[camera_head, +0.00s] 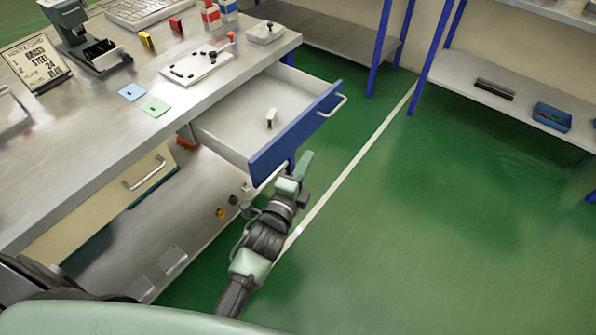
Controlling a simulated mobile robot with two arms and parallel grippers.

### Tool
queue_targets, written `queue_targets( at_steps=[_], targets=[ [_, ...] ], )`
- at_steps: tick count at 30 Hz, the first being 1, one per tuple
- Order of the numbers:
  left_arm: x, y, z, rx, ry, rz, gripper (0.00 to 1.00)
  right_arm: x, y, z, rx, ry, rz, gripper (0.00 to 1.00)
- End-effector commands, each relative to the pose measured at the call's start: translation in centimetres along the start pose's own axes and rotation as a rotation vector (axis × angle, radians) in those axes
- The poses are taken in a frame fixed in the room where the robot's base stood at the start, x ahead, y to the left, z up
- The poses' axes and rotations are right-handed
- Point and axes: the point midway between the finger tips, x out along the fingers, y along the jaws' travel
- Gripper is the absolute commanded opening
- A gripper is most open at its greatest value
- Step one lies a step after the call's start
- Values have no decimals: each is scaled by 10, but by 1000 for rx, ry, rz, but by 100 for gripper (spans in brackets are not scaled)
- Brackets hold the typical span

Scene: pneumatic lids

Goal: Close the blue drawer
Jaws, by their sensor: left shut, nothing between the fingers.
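The blue drawer (290,137) is pulled out from under the grey workbench. Its blue front has a pale bar handle (335,106) near the far end. The drawer's grey inside is exposed and holds one small white object (271,117). My left gripper (304,163) is shut and empty. It is just outside the near end of the blue front, close to it; I cannot tell whether they touch. My right gripper is not in view.
The workbench top (120,135) carries a sign (36,62), a white tray (198,66) and coloured cards. A beige drawer (105,205) below it appears shut. Blue-legged shelving (520,95) stands at the right. The green floor (430,230) before the drawer is clear.

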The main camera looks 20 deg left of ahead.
Motion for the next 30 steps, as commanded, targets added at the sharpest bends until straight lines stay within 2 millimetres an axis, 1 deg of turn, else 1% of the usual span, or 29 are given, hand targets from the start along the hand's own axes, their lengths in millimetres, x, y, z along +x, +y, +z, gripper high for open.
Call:
queue_targets(
  at_steps=[1,3,5,6,7,12,16,26,30],
  targets=[
    [13,-2,0,-1,0,-2,0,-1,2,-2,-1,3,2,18],
    [27,-1,0,-1,0,-1,0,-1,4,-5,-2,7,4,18],
    [36,-1,2,0,-1,0,0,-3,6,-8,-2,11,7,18],
    [36,-1,12,5,-1,2,0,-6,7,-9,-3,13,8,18],
    [36,-1,16,4,-1,2,0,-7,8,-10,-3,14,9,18],
    [40,0,34,0,0,2,0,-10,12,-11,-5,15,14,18],
    [42,0,39,-1,0,1,0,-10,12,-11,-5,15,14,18],
    [42,1,39,-2,0,2,0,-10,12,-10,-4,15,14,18],
    [43,1,44,0,0,1,0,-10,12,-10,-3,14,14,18]
  ],
)
